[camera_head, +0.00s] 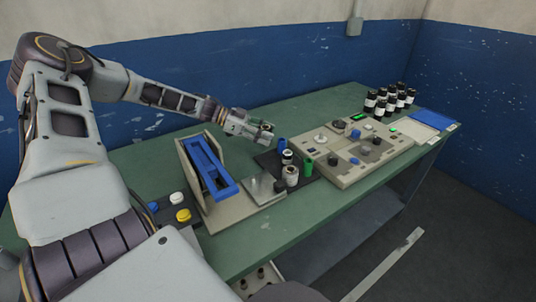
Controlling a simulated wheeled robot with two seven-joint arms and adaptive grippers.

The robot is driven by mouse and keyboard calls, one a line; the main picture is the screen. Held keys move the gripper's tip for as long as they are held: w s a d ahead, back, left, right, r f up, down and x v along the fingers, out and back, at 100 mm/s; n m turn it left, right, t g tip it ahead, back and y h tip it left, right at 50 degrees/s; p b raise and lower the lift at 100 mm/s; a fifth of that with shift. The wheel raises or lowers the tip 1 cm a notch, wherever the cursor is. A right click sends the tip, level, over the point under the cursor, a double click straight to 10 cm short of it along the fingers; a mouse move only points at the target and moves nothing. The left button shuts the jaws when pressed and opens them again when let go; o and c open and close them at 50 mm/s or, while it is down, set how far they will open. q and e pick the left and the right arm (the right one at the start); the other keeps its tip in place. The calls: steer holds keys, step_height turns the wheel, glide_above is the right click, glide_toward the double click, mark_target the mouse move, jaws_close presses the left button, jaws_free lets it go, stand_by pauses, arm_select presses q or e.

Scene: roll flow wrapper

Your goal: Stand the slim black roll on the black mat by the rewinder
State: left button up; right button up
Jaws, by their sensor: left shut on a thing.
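My left gripper (268,132) is over the middle of the green table, its arm coming in from the left. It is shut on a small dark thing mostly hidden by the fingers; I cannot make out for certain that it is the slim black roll. Below it lies the black mat (266,162), partly covered by several rolls on or beside it: a blue one (281,144), a black-and-white one (287,157), a pale one with a dark top (291,176) and a green one (308,167). My right gripper is not in view.
A beige stand with a blue frame (208,168) is left of the mat. A beige panel with knobs (352,150) is to its right. Several black-and-white rolls (390,100) and a blue tray (432,119) stand farther right. Coloured buttons (178,198) are at the left.

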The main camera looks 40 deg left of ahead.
mark_target(265, 158)
arm_select(q)
steer(key=shift+f+b, duration=0.45)
steer(key=shift+f, duration=1.3)
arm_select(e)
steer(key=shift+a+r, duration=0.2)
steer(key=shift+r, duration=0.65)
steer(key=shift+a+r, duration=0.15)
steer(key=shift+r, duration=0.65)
arm_select(q)
steer(key=shift+f, duration=0.1)
steer(key=shift+f, duration=0.55)
steer(key=shift+f+b, duration=0.55)
steer(key=shift+f, duration=0.9)
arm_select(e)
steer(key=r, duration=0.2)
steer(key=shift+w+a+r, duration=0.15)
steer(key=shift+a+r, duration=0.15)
arm_select(q)
steer(key=shift+f+b, duration=0.1)
steer(key=shift+b, duration=0.2)
